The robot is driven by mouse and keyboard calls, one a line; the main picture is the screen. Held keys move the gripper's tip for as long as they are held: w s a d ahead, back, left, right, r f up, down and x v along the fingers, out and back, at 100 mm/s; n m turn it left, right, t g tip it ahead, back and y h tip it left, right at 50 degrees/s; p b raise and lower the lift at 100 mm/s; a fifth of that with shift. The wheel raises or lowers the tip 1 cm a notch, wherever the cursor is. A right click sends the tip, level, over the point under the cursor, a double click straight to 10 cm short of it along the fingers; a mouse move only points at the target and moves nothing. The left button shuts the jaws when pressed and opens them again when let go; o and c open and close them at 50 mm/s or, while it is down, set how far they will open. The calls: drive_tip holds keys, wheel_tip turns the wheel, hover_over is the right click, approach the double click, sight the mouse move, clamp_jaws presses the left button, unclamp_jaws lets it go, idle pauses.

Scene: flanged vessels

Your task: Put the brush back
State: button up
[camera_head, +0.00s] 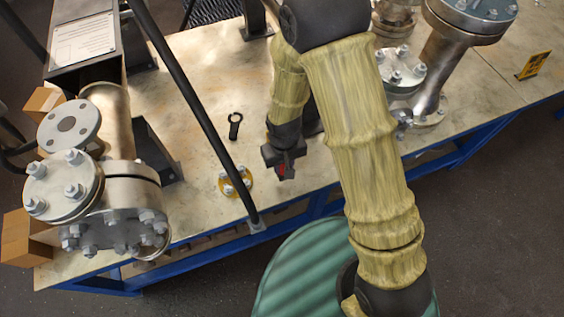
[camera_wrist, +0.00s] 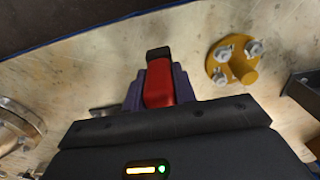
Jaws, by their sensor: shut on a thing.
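My gripper (camera_head: 286,170) is over the front part of the workbench, right of a yellow flange. In the wrist view, its purple fingers (camera_wrist: 160,92) are shut on a red piece with a dark end, which I take to be the brush (camera_wrist: 158,82). A small bit of red also shows at the gripper in the head view. The rest of the brush is hidden by the fingers, and no bristles can be made out. No holder for the brush can be made out.
The yellow flange (camera_head: 235,182) with bolts also shows in the wrist view (camera_wrist: 232,60). A black ring-ended tool (camera_head: 235,125) lies behind it. A large flanged vessel (camera_head: 105,200) stands left, metal pipework (camera_head: 440,65) right. A black bar (camera_head: 190,100) crosses the view. Bare bench lies around the tool.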

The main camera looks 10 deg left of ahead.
drive_tip(key=shift+f+b, duration=1.35)
drive_tip(key=shift+f, duration=0.85)
drive_tip(key=shift+f+b, duration=0.3)
drive_tip(key=shift+f, duration=0.2)
drive_tip(key=o, duration=1.5)
drive_tip(key=shift+o, duration=0.2)
drive_tip(key=shift+r, duration=0.1)
drive_tip(key=shift+r+p, duration=3.1)
drive_tip(key=shift+r, duration=0.35)
